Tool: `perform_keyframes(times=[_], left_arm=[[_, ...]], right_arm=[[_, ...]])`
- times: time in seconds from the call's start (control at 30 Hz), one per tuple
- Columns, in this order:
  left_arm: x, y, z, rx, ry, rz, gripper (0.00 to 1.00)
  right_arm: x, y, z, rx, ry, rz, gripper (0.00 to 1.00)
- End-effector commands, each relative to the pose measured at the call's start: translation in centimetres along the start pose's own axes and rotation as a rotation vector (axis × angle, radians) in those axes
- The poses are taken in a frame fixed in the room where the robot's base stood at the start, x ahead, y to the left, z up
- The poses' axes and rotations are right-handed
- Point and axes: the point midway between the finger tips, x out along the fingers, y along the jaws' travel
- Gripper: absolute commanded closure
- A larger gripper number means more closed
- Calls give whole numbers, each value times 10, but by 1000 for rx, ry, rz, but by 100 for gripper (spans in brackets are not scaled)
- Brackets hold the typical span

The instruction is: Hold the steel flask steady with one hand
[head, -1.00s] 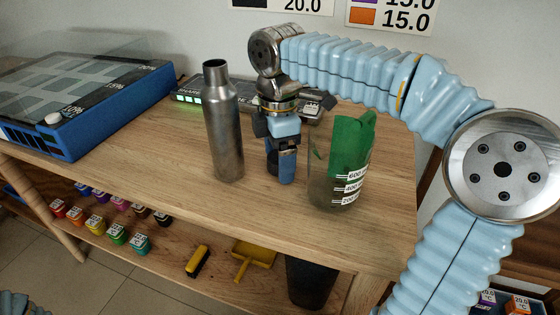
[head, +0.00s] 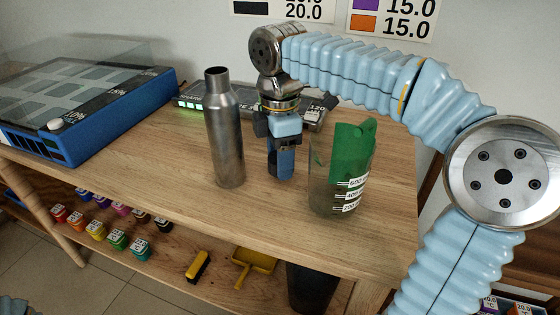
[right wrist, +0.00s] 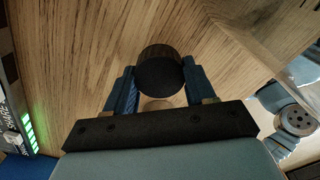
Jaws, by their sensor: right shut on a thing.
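The steel flask (head: 226,140) stands upright on the wooden table in the head view, its narrow neck bare and without a lid. My right gripper (head: 281,168) points down just right of the flask, apart from it. In the right wrist view my right gripper (right wrist: 160,92) is shut on a dark round piece (right wrist: 160,72), which may be a cap; I cannot tell for sure. The flask does not show in the wrist view. My left gripper is out of view.
A clear jug (head: 332,195) with a green upper part stands close right of my gripper. A dark device with green lights (head: 190,102) lies behind. A blue box (head: 95,120) fills the left. The table front (head: 160,200) is clear; colored jars (head: 118,238) sit on the shelf below.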

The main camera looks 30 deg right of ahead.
Motion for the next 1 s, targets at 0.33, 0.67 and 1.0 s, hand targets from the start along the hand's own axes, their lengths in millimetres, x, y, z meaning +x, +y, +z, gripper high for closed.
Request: perform_keyframes(times=[0.33, 0.67, 1.0], left_arm=[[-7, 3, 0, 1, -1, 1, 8], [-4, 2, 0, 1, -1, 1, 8], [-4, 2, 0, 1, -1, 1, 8]], right_arm=[[-72, -40, -19, -3, 1, 5, 74], [-106, -106, -48, -3, 0, 2, 74], [-116, -128, -57, 0, 0, -1, 74]])
